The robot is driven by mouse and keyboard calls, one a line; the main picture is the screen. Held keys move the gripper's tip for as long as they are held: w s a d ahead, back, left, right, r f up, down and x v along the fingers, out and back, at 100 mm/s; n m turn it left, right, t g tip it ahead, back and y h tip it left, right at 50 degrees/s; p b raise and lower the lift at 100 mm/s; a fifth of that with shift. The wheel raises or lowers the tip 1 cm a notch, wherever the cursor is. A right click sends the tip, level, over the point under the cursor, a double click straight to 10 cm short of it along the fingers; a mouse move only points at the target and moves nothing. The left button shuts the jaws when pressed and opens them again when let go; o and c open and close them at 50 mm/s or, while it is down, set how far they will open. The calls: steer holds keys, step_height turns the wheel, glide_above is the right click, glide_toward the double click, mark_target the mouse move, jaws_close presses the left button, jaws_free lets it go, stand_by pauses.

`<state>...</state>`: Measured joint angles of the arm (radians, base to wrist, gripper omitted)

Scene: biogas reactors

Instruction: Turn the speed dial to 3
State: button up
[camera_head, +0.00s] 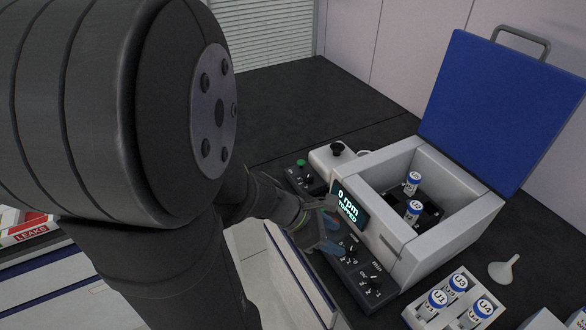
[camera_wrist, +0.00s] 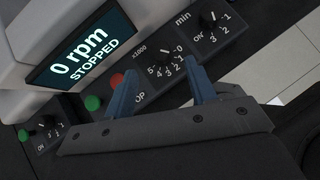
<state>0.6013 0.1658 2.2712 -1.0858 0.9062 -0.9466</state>
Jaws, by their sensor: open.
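The speed dial (camera_wrist: 163,57) is a black knob on a dark panel, marked x1000 with numbers 0 to 5 around it. Its pointer is too small to read surely. It also shows in the head view (camera_head: 352,244), beside the fingers. The display (camera_wrist: 82,51) reads 0 rpm, STOPPED. My gripper (camera_wrist: 163,90) is open and empty. Its two blue fingers stand apart over the panel, with the speed dial beyond and between their tips in the wrist view. In the head view, my gripper (camera_head: 330,226) is in front of the display; contact with the dial cannot be told.
A second dial marked min (camera_wrist: 209,21) lies right of the speed dial. Green (camera_wrist: 92,103) and red (camera_wrist: 117,80) buttons lie left, partly near a finger. The centrifuge (camera_head: 440,240) has its blue lid (camera_head: 500,110) up and vials inside. A vial rack (camera_head: 412,316) and funnel (camera_head: 503,270) stand nearby.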

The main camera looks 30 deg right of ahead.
mark_target(350, 244)
steer(key=shift+x, duration=2.75)
steer(key=shift+c, duration=0.4)
steer(key=c, duration=0.9)
steer(key=shift+m, duration=0.3)
steer(key=m+g, duration=0.1)
steer(key=m+g+y, duration=0.1)
steer(key=shift+w+d+m+y, duration=0.2)
steer(key=shift+m+y, duration=0.1)
steer(key=shift+m, duration=0.1)
steer(key=shift+w+d+m+g+y, duration=0.15)
steer(key=shift+m+g+y, duration=0.9)
steer(key=shift+m, duration=0.85)
